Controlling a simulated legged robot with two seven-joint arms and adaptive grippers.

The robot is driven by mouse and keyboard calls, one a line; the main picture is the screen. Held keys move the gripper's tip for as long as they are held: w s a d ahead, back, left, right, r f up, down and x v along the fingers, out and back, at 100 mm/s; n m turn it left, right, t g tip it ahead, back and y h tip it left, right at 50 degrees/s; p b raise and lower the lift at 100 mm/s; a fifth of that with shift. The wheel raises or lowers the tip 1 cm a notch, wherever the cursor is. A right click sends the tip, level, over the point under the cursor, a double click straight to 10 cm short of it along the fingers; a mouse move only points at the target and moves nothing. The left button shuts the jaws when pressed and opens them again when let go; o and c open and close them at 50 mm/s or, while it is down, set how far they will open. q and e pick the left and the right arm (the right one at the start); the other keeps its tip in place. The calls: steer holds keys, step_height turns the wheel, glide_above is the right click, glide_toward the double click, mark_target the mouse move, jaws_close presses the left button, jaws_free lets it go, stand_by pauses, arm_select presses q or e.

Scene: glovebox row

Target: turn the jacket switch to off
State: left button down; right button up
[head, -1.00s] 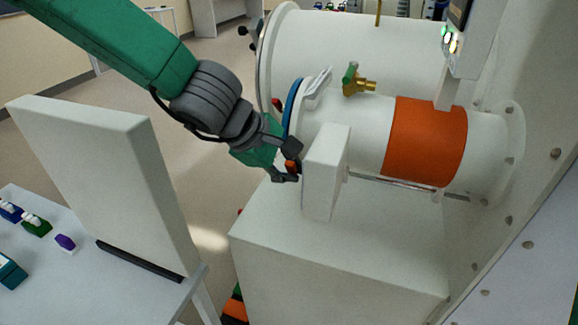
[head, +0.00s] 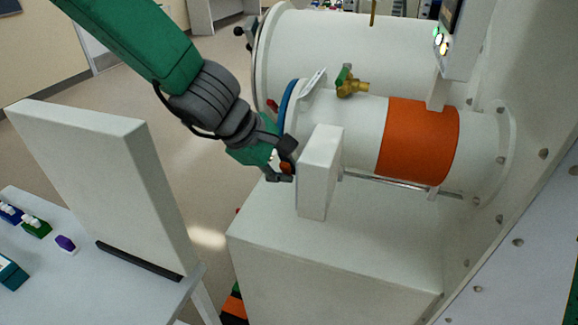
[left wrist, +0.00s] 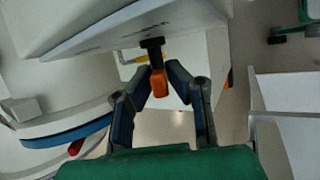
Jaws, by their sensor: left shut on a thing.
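The jacket switch is an orange knob on a dark stem (left wrist: 162,87), on the white box (head: 318,165) beside the small cylinder. In the left wrist view the knob sits between the two fingers of my left gripper (left wrist: 161,76). In the head view my left gripper (head: 285,168) is at the box's left face, shut on the knob, with only a little orange showing between the dark fingers. The switch's markings are not readable. The orange jacket band (head: 418,140) wraps the cylinder to the right. My right gripper is not in view.
A brass valve with a green handle (head: 350,86) stands on top of the small cylinder (head: 355,125). A larger white cylinder (head: 350,45) lies behind. A tall white panel (head: 110,180) stands on the table at left. A thin metal rod (head: 405,184) runs below the jacket.

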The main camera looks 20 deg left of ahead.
arm_select(q)
steer(key=shift+w+a+r+g+p, duration=0.2)
steer(key=shift+w+a+g+p, duration=0.1)
steer(key=shift+p, duration=0.2)
steer(key=shift+s+f, duration=0.15)
stand_by(1.6)
steer(key=c, duration=1.7)
jaws_free()
steer(key=shift+o, duration=0.5)
steer(key=shift+a+g, duration=0.25)
steer(key=shift+g, duration=0.05)
steer(key=v, duration=1.2)
steer(key=shift+a, duration=0.15)
steer(key=shift+f, duration=0.15)
